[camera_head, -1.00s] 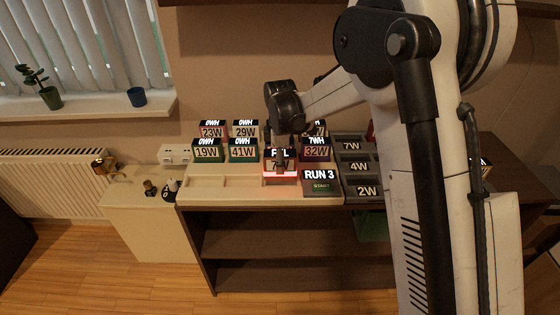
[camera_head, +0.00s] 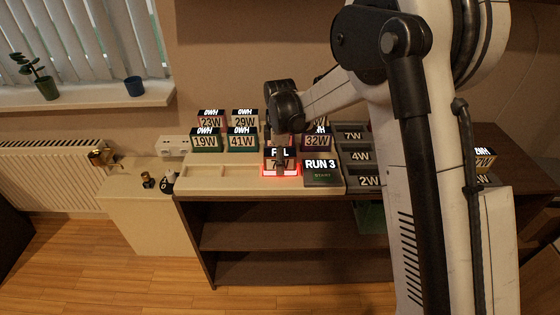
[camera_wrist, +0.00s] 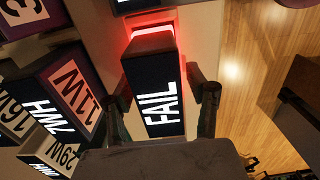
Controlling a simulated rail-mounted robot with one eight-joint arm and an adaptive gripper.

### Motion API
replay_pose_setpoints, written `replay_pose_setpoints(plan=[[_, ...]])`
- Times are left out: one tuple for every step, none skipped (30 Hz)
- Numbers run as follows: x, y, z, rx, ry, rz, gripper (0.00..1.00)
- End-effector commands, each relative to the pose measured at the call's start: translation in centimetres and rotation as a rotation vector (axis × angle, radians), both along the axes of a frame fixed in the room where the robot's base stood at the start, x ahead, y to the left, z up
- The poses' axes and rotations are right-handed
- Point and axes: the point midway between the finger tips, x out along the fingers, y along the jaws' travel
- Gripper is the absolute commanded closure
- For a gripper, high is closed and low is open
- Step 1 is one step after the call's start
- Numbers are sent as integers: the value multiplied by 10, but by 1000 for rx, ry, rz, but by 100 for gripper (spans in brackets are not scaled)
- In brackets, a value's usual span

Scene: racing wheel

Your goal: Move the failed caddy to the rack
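The failed caddy (camera_head: 269,160) is a dark box with FAIL on its top. It stands in a red-lit bay on the pale bench, partly hidden by my gripper (camera_head: 281,155). In the wrist view the FAIL caddy (camera_wrist: 155,90) lies between the two fingers of my gripper (camera_wrist: 165,97). The left finger is close to its side, and a gap shows at the right finger, so the gripper is open around it. Whether the left finger touches cannot be told. A dark rack (camera_head: 343,146) with labels 7W, 4W and 2W stands to the right; my arm hides part of it.
A RUN 3 panel (camera_head: 321,173) sits right of the red bay. Empty pale trays (camera_head: 205,178) lie to the left. In the wrist view the 11W caddy (camera_wrist: 75,92) is close on the left.

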Motion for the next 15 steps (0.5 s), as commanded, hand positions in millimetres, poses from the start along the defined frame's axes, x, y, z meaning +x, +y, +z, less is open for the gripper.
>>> replay_pose_setpoints(plan=[[0, 0, 0, 0, 0, 0, 43], [0, 0, 0, 0, 0, 0, 43], [0, 0, 0, 0, 0, 0, 43], [0, 0, 0, 0, 0, 0, 43], [0, 0, 0, 0, 0, 0, 43], [0, 0, 0, 0, 0, 0, 43], [0, 0, 0, 0, 0, 0, 43], [0, 0, 0, 0, 0, 0, 43], [0, 0, 1, 0, 0, 0, 43], [0, 0, 3, 0, 0, 0, 43], [0, 0, 5, 0, 0, 0, 43], [0, 0, 8, 0, 0, 0, 43], [0, 0, 12, 0, 0, 0, 43], [0, 0, 16, 0, 0, 0, 43], [0, 0, 22, 0, 0, 0, 43]])
